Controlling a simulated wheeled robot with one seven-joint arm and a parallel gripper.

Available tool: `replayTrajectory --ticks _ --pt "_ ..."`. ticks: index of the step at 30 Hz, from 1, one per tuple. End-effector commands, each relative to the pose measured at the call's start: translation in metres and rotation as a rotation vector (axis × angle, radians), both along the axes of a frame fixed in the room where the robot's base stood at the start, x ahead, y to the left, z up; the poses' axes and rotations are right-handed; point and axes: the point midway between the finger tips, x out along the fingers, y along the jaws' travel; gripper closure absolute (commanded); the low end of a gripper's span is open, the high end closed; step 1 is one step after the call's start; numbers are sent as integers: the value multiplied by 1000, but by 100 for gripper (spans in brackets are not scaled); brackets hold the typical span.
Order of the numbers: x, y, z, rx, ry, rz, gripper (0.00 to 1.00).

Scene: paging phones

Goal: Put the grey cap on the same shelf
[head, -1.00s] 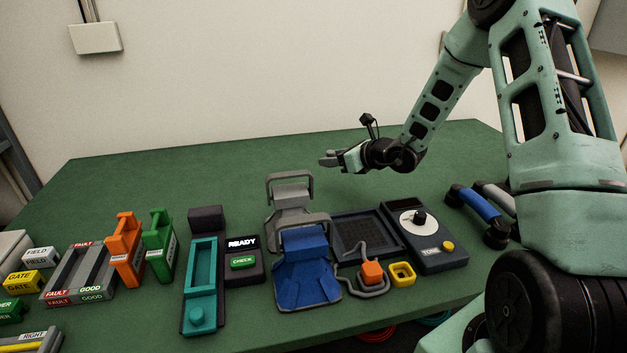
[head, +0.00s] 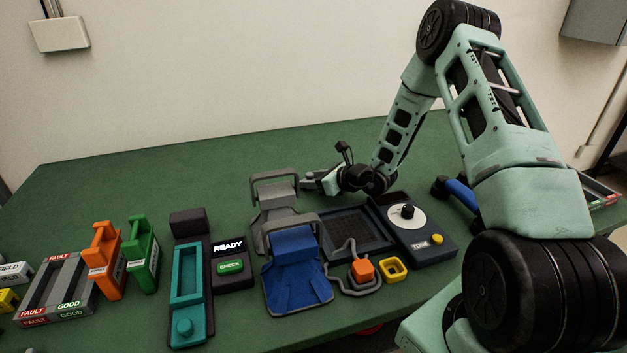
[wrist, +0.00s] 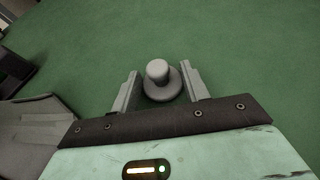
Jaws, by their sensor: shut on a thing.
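My gripper (head: 312,181) is shut on the grey cap (wrist: 158,72), a small round knob on a wider disc. In the wrist view (wrist: 161,90), one finger stands on each side of the disc, with green table beyond. In the head view the gripper is behind the grey frame of the blue unit, low over the table; whether the cap touches the table I cannot tell. I cannot tell which part of the scene is the shelf.
The blue unit (head: 296,270) with its grey frame (head: 278,205) stands in front of the gripper. To its right are a dark tray (head: 345,214) and a tone box (head: 445,246). A green check box (head: 232,267) and teal holder (head: 188,300) lie left. The rear table (head: 170,170) is clear.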

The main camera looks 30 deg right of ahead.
Motion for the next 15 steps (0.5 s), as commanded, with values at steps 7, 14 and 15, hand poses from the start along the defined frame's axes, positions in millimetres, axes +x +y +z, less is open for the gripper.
replayTrajectory --ticks 7,14,15 --pt "0 0 -3 -1 -3 1 80" --pt "0 0 -6 -1 -1 0 44" --pt "0 0 -6 -1 -1 0 33"
